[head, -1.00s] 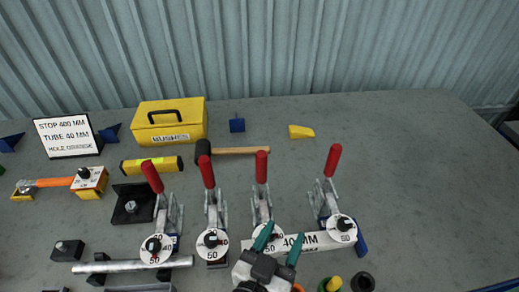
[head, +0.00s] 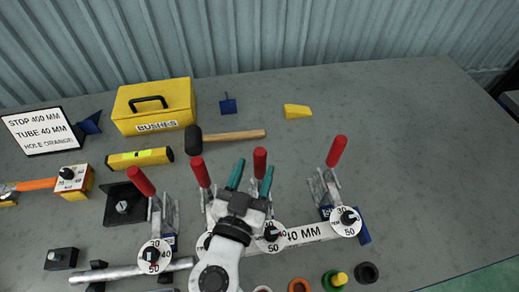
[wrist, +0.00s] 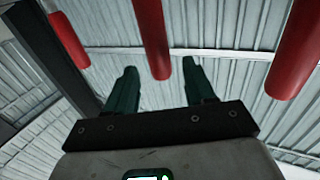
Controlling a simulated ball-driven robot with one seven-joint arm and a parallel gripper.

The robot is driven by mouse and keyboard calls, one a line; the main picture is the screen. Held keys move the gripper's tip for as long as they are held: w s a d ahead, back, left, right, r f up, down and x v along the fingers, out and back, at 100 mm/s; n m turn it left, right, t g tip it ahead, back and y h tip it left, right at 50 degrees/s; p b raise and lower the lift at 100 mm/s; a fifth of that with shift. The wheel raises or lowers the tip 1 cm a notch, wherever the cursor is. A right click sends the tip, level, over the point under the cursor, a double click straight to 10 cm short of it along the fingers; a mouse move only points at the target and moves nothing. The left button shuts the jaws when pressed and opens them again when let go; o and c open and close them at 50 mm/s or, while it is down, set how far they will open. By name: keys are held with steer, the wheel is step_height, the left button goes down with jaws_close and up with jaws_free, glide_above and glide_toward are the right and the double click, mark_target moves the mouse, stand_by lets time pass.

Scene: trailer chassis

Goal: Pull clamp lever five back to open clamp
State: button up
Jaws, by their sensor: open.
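Several clamps with red lever handles stand in a row in the head view, all levers upright or leaning. No number five shows on any lever. My gripper (head: 252,178) is open, its green fingers pointing away from me at the third red lever (head: 260,160) from the left. In the wrist view this red lever (wrist: 150,40) appears between the two fingers (wrist: 161,88), beyond their tips; contact cannot be told. The first lever (head: 141,181) and second lever (head: 200,171) stand to the left, the fourth lever (head: 337,151) to the right. My arm hides part of the second clamp.
A hammer (head: 235,135) lies behind the levers, with a yellow BUSHES box (head: 153,106) at back left. A yellow wedge (head: 297,111) lies behind. A 40 MM bar (head: 306,233) and dials (head: 345,221) sit at the clamp bases. The bench's right side is clear.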

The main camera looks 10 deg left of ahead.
mark_target(258, 163)
steer(key=shift+w+d+p, duration=0.25)
steer(key=shift+w+p, duration=0.05)
steer(key=shift+w, duration=0.85)
steer(key=shift+w+d+p, duration=0.25)
steer(key=shift+w, duration=0.9)
jaws_close()
